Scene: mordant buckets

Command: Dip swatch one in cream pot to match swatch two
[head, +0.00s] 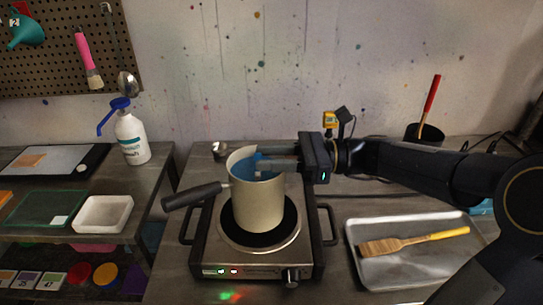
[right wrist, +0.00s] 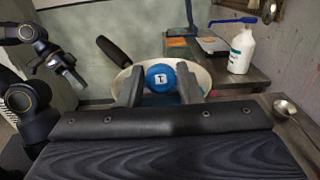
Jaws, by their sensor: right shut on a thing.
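The cream pot (head: 258,208) stands upright on a hot plate (head: 285,240), its dark handle pointing left. My right gripper (head: 266,168) reaches over the pot's rim from the right, its fingers at the pot's mouth. It is shut on a blue round-topped thing with a white numbered tag (right wrist: 161,77), apparently swatch one. Blue shows inside the pot's mouth; I cannot tell how much is cloth or liquid. A teal funnel-shaped thing with a tag reading 2 (head: 25,35) hangs on the pegboard, perhaps swatch two. My left gripper (right wrist: 62,60) shows small and dark in the right wrist view.
A metal tray (head: 380,270) with a wooden brush (head: 410,241) lies right of the hot plate. A dark cup (head: 425,133) stands at the back right.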

